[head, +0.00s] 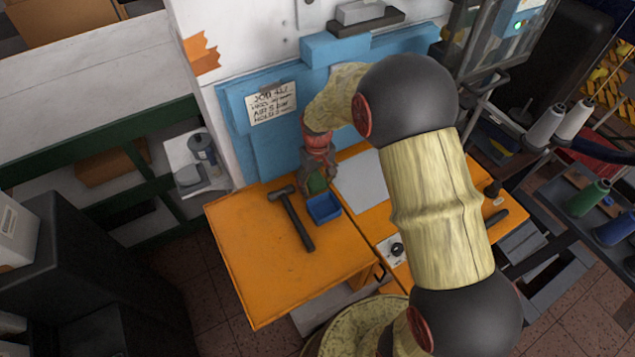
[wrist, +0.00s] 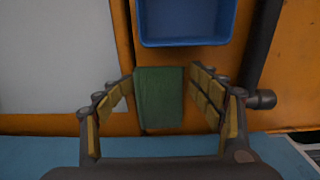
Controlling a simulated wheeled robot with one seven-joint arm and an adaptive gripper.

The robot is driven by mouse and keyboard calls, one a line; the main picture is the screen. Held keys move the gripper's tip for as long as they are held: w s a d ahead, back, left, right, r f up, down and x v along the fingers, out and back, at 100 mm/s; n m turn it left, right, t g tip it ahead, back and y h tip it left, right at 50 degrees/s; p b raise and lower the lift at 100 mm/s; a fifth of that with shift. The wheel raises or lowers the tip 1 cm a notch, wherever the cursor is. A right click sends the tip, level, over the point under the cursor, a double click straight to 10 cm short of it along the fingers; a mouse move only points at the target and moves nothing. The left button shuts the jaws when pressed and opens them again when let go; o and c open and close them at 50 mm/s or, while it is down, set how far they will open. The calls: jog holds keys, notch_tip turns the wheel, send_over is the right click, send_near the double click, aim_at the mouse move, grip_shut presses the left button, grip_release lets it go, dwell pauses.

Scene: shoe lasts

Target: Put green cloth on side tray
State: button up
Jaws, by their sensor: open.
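The green cloth (head: 317,184) lies on the orange bench at its back edge, partly hidden by my gripper in the head view. In the wrist view the cloth (wrist: 159,97) is a small flat rectangle between my open fingers. My gripper (head: 318,172) points down over the cloth, and in the wrist view its padded fingers (wrist: 162,84) stand on either side of it. I cannot tell whether they touch it. A small blue tray (head: 324,221) sits just in front of the cloth, and it shows empty in the wrist view (wrist: 184,41). I cannot tell which thing is the side tray.
A hammer (head: 297,225) lies left of the blue tray. A pale grey flat panel (head: 361,182) lies to its right. A blue board (head: 270,140) with a paper note stands behind the bench. The bench's front left (head: 262,285) is clear. Spools stand at the far right.

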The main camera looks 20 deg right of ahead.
jog(key=shift+s, duration=0.2)
notch_tip(320, 180, up, 13)
jog(key=p, duration=0.3)
notch_tip(320, 180, up, 10)
jog(key=t, duration=0.1)
send_over(317, 184)
jog(key=s, duration=0.5)
jog(key=s+r+t, duration=0.1)
jog(key=s+r, duration=0.2)
jog(key=s, duration=0.4)
jog(key=s+r+m+t, duration=0.1)
jog(key=s+r+t, duration=0.1)
jog(key=s+r, duration=0.2)
jog(key=s+r+m+t, duration=0.1)
jog(key=s+r, duration=0.2)
jog(key=s, duration=0.6)
jog(key=shift+s+r+t, duration=0.25)
jog(key=shift+s+t, duration=0.05)
